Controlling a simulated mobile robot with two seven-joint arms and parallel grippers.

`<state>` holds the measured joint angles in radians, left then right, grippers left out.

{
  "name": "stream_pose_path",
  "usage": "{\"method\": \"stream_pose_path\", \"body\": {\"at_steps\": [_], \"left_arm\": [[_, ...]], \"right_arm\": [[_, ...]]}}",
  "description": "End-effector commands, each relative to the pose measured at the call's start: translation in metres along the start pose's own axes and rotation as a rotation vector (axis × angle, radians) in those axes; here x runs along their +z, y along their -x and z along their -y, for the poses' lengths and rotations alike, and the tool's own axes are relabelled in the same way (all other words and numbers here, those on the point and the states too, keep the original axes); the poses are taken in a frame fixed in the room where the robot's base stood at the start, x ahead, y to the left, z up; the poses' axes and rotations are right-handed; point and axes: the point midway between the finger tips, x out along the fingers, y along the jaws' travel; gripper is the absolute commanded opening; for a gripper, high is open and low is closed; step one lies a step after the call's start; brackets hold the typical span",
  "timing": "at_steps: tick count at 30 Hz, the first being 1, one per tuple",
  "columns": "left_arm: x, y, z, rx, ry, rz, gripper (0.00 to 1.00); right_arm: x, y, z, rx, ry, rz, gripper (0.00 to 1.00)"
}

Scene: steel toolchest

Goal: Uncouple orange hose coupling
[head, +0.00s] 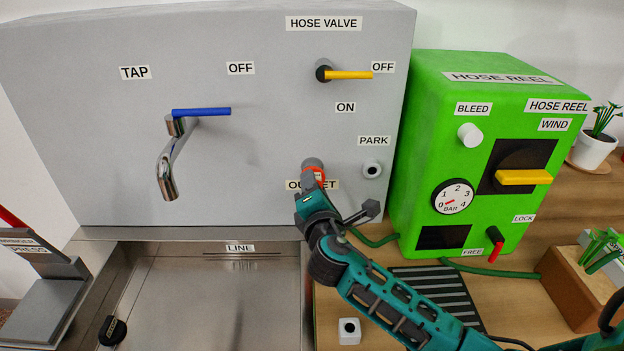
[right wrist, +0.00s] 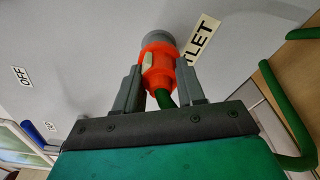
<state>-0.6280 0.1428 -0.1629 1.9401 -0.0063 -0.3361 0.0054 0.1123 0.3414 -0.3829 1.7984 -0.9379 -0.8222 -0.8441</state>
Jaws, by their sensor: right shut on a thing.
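The orange hose coupling (right wrist: 158,72) sits at the grey outlet stub (right wrist: 160,42) on the panel in the right wrist view. A green hose (right wrist: 165,99) comes out of its near end, between my fingers. My right gripper (right wrist: 162,85) is shut on the coupling, one grey finger on each side. In the head view, the coupling (head: 316,173) shows as a small orange patch below the outlet stub (head: 312,162), mostly hidden by my right gripper (head: 315,188). The yellow hose valve lever (head: 348,75) points right, at OFF. My left gripper is not in view.
The PARK stub (head: 372,169) is right of the outlet. The green hose reel box (head: 420,150) stands to the right, its gauge (head: 453,197) near 0. A steel sink (head: 205,300) lies below the tap (head: 170,170). The green hose (head: 490,270) runs along the wooden bench.

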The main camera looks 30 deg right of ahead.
Motion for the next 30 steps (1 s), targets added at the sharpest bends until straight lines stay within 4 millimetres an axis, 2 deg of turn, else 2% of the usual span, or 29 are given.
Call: {"method": "stream_pose_path", "body": {"at_steps": [5,21,30], "left_arm": [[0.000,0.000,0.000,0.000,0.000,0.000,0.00],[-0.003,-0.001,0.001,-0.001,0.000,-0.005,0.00],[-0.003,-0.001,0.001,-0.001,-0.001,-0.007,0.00]], "right_arm": [[0.000,0.003,0.000,0.001,0.000,0.000,0.00],[-0.004,0.027,0.000,0.001,0.000,-0.001,0.00],[-0.004,0.028,-0.001,0.001,0.000,0.000,0.00]]}}
